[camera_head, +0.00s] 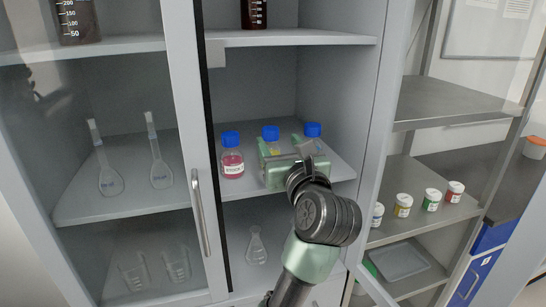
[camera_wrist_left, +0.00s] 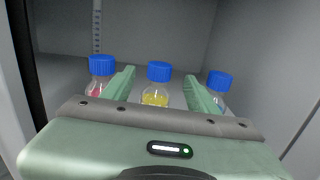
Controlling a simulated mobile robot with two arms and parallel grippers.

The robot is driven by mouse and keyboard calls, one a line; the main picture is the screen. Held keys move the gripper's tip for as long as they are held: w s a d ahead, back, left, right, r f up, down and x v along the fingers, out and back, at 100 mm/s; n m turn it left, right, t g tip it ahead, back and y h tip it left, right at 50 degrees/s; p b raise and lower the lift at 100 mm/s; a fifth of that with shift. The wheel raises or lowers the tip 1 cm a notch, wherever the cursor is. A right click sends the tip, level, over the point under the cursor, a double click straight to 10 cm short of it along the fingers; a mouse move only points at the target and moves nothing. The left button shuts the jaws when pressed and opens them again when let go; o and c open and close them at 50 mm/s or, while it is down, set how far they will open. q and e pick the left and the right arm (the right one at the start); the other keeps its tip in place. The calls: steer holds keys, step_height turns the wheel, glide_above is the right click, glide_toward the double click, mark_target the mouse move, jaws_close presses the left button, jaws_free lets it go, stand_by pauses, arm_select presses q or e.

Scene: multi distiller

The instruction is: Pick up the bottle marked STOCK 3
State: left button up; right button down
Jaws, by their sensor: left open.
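Three blue-capped bottles stand in a row on the middle cabinet shelf. The left one (camera_head: 232,162) holds pink liquid and has a white STOCK label whose number is too small to read surely. The middle one (camera_head: 271,134) holds yellow liquid; the right one (camera_head: 312,130) is partly hidden by my gripper. My left gripper (camera_head: 285,147) is open at the row. In the left wrist view the yellow bottle (camera_wrist_left: 157,92) shows between the two fingers, with the pink bottle (camera_wrist_left: 100,75) outside left and the third (camera_wrist_left: 219,88) outside right. Labels of the middle and right bottles are hidden.
The shelf (camera_head: 240,188) has walls on both sides. A glass door with a handle (camera_head: 200,212) is at left, with flasks (camera_head: 110,180) behind it. A flask (camera_head: 256,247) stands below and a brown bottle (camera_head: 254,12) above. Small jars (camera_head: 403,205) stand at right.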

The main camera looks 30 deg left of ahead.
mark_target(273, 134)
arm_select(q)
steer(key=shift+w, duration=0.15)
steer(key=p+x, duration=0.3)
steer(key=x, duration=0.3)
steer(key=shift+w+a, duration=0.15)
steer(key=shift+a, duration=0.3)
steer(key=shift+w+a+f, duration=0.1)
steer(key=shift+w+a, duration=0.2)
jaws_close()
stand_by(0.7)
